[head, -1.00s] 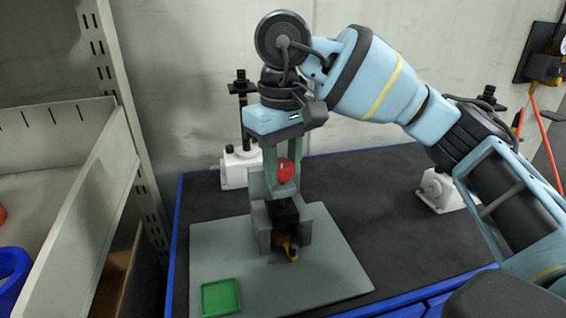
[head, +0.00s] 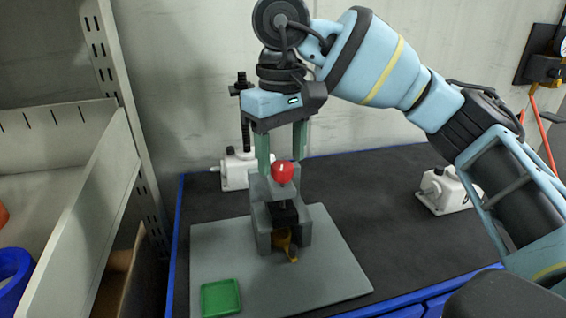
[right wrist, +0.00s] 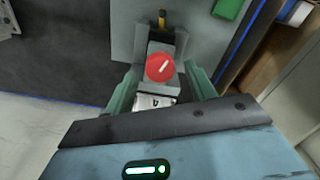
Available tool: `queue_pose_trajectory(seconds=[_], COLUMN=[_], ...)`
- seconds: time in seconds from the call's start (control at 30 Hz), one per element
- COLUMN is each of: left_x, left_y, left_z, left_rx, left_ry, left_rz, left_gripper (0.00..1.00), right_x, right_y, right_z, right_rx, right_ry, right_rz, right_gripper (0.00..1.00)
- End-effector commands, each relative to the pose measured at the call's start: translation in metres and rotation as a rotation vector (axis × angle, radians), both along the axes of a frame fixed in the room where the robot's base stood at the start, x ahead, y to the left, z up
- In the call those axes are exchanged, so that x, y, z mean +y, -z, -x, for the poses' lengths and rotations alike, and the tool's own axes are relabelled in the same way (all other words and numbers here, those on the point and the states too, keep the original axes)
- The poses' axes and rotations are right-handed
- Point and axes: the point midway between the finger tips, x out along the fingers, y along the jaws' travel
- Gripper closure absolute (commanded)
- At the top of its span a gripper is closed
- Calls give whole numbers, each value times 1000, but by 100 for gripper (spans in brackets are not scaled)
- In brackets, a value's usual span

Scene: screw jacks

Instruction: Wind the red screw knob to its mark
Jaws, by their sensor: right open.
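The red screw knob (head: 283,171) sits on top of a grey jack fixture (head: 263,223) on the grey board. In the right wrist view the knob (right wrist: 159,67) shows a white line pointing up and right. A white plate with a dark mark (right wrist: 154,101) lies just beside it. My right gripper (head: 282,162) points down above the fixture, its green fingers open on either side of the knob, with the tips near the knob's top. It is empty. My left gripper is not in view.
A green tray (head: 221,297) lies at the board's front left. White screw jacks stand behind (head: 237,168) and at the right (head: 443,190) of the dark table (head: 385,225). A grey shelf (head: 85,190) stands at the left.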

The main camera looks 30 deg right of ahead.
Motion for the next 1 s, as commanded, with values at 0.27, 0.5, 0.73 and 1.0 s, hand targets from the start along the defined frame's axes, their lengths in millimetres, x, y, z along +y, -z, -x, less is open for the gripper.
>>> queue_pose_trajectory(seconds=[0.27, 0.5, 0.73, 1.0], left_x=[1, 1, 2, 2], left_y=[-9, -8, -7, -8], left_z=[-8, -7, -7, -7], left_rx=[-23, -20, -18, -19], left_ry=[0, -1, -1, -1], left_rz=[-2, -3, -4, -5], left_gripper=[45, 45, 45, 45], right_x=[0, 0, 0, 0], right_y=[-43, -50, -49, -49], right_z=[1, 0, 0, 0], right_rx=[-3, 1, 1, 1], right_ry=[0, -2, -2, -2], right_rz=[0, 0, 0, 0], right_gripper=[45, 45, 45, 45])
